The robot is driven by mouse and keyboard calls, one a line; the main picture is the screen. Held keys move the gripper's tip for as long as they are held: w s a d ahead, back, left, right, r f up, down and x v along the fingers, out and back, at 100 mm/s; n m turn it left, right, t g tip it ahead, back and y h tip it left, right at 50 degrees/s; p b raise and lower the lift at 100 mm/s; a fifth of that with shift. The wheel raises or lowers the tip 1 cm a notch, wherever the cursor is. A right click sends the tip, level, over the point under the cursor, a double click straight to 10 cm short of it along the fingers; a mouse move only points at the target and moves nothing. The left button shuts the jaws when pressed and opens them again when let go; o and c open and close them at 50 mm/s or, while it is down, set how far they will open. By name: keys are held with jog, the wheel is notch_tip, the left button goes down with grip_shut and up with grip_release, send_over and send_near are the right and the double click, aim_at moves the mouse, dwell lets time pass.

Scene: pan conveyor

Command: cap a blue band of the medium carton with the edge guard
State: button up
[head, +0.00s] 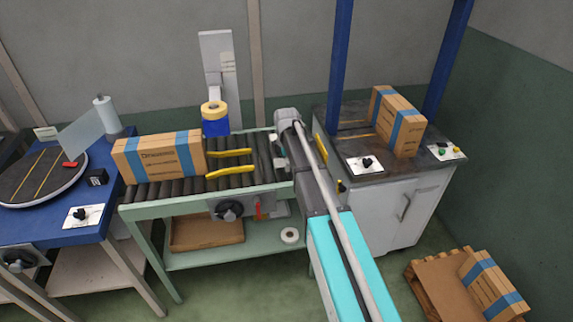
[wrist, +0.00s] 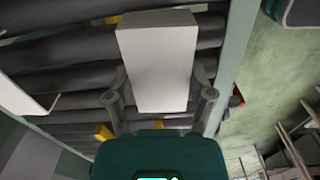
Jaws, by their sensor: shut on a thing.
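My gripper (wrist: 158,74) is shut on a pale, flat-faced piece, which I take to be the edge guard (wrist: 155,45), in the wrist view. It is held above the dark rollers. In the head view my arm reaches over the right end of the roller conveyor, and the gripper is mostly hidden by it. A brown carton with blue bands (head: 160,157) lies on the left of the rollers, apart from my gripper. Similar blue-banded cartons stand on the right bench (head: 398,120) and on a pallet (head: 492,288). Which is medium is not clear by sight.
Two yellow bars (head: 230,172) lie across the conveyor (head: 150,206) between the carton and my arm. A tape roll on a blue holder (head: 215,118) stands behind. A blue table with a turntable (head: 40,178) is at the left. Two blue posts (head: 340,50) rise at the right bench.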

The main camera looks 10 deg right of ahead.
jog(key=shift+r, duration=0.15)
dwell(0.3)
notch_tip(320, 180, up, 3)
jog(key=p, duration=0.3)
jog(key=s+r+p, duration=0.9)
jog(key=s+p, duration=0.1)
jog(key=s, duration=0.4)
jog(key=shift+d+r, duration=0.15)
jog(key=shift+r, duration=0.2)
jog(key=shift+s, duration=0.1)
